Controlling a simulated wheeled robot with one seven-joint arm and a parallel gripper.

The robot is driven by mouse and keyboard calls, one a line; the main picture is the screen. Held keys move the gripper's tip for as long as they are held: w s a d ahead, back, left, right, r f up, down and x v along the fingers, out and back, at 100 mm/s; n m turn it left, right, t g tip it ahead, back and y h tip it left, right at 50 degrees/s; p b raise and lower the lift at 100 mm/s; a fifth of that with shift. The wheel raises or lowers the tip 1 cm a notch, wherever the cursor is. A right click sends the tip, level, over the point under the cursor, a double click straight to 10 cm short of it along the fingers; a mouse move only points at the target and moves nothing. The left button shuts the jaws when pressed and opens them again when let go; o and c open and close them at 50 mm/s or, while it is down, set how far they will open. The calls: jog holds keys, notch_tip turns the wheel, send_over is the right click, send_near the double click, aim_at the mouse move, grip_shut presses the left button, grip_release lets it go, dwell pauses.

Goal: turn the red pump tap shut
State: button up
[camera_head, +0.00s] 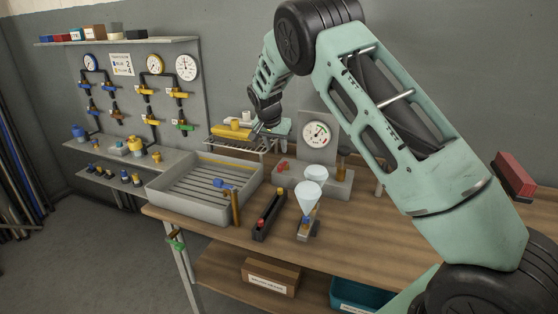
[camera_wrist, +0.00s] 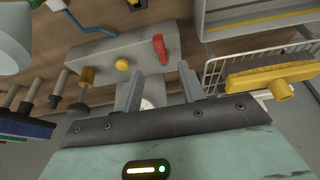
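The red pump tap (camera_wrist: 159,48) is a small red lever on the grey pump block (camera_wrist: 115,55) in the wrist view. In the head view the tap (camera_head: 283,168) shows small at the left end of the pump block (camera_head: 325,182). My gripper (camera_wrist: 158,85) is open and empty. Its two grey fingers stand apart, with the tap just beyond the gap between them, and appear not to touch it. In the head view my gripper (camera_head: 262,136) is above and behind the pump's left end; its fingers are hard to make out there.
A pressure gauge (camera_head: 317,133) stands upright behind the pump block. A wire rack with a yellow brush (camera_wrist: 268,75) is close beside my gripper. A grey tray (camera_head: 165,196) and a funnel (camera_head: 308,196) stand on the bench.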

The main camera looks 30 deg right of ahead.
aim_at(280, 165)
jog(key=p+x, duration=0.2)
jog(key=x, duration=0.8)
jog(key=shift+a, duration=0.1)
grip_shut()
